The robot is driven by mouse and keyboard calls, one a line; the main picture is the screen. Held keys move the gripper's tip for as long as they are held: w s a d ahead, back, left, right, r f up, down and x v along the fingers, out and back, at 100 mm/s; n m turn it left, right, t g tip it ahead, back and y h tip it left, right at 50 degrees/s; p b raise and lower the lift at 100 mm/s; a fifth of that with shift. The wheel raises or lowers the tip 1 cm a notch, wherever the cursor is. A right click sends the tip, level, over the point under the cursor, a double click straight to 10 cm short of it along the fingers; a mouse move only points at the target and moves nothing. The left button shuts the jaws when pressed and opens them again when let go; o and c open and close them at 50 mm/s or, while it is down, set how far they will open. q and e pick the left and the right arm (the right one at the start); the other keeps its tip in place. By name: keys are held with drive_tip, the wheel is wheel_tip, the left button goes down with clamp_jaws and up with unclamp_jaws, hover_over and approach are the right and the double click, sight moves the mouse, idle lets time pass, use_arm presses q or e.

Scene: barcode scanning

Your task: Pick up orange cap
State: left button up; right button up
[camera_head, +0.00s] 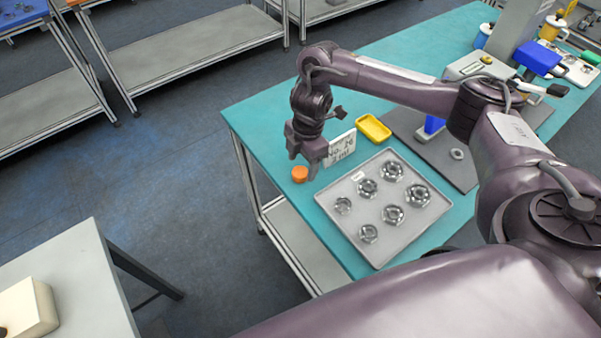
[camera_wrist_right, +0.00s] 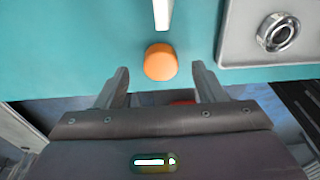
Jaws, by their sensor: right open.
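The orange cap (camera_head: 300,174) stands on the teal table near its left edge, left of the grey tray. In the right wrist view the orange cap (camera_wrist_right: 160,62) lies just beyond the fingertips, about midway between them, and nothing is gripping it. My right gripper (camera_head: 306,165) points down close above the cap and is open and empty. In the wrist view its two fingers (camera_wrist_right: 162,75) are spread apart. My left gripper does not show in either view.
The grey tray (camera_head: 334,224) holds several metal ring parts. A white sign (camera_head: 341,147) stands right beside the gripper, and a yellow tray (camera_head: 374,127) lies behind it. The teal table (camera_head: 262,118) is bare at its left corner.

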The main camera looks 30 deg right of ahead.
sight(300, 174)
drive_tip(key=shift+s+a+f, duration=0.1)
drive_tip(key=shift+a+f, duration=0.05)
drive_tip(key=shift+f, duration=0.4)
drive_tip(key=shift+s+a+f, duration=0.1)
drive_tip(key=shift+f, duration=0.4)
drive_tip(key=shift+w, duration=0.1)
drive_tip(key=c, duration=1.1)
drive_tip(key=shift+o, duration=0.2)
